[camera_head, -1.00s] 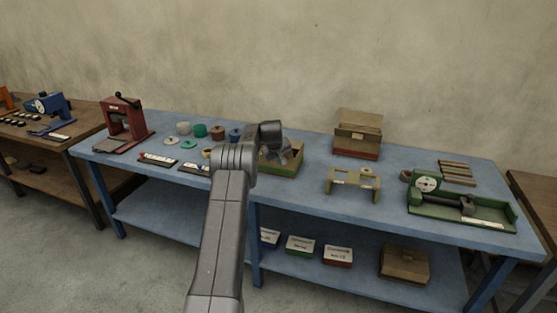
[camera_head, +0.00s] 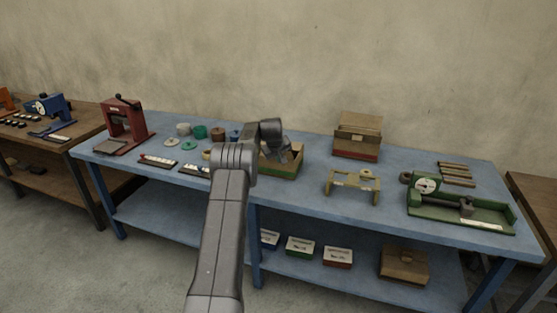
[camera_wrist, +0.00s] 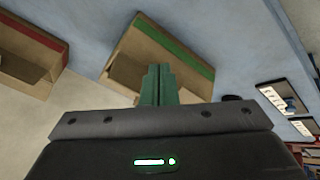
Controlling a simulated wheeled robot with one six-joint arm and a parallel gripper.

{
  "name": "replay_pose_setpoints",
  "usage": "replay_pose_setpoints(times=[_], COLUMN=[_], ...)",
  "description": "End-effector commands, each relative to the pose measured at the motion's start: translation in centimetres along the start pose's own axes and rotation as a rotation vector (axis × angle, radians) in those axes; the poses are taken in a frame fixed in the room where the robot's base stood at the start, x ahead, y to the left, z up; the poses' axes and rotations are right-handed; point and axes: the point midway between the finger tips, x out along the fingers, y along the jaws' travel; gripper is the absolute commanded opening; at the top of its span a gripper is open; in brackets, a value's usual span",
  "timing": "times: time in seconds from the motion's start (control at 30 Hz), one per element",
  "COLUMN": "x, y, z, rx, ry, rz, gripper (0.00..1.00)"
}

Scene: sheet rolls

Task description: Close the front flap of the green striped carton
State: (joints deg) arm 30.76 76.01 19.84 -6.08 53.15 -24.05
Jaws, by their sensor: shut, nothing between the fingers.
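The green striped carton (camera_head: 292,170) stands on the blue table behind my arm, its left part hidden by my wrist. In the wrist view this brown carton (camera_wrist: 150,42) shows its green stripe along the right and a darker hollow at the lower left. My gripper (camera_head: 287,157) is at the carton, over its top in the head view. In the wrist view the fingertips (camera_wrist: 158,68) are together with nothing between them, and overlap the carton's lower edge. Whether they touch it I cannot tell. The front flap is not clearly distinguishable.
A red striped carton (camera_head: 357,137) with raised flaps stands to the right at the back. A tan stand (camera_head: 353,184) and a green device (camera_head: 460,205) are further right. Spools (camera_head: 200,132) and a red press (camera_head: 124,122) are left.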

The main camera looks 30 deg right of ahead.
Motion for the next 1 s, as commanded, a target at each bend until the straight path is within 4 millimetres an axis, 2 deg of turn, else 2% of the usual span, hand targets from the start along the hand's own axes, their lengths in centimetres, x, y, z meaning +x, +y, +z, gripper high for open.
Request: replay_pose_setpoints(times=[0.03, 0.63, 1.0], x=[-0.8, -5.9, -6.3], y=[0.3, 2.1, 2.2], z=[-0.4, -3.0, -3.1], rx=[0.000, 0.000, 0.000], ry=[0.001, 0.001, 0.000], rz=[0.001, 0.001, 0.000], gripper=[0.00, 0.00, 0.00])
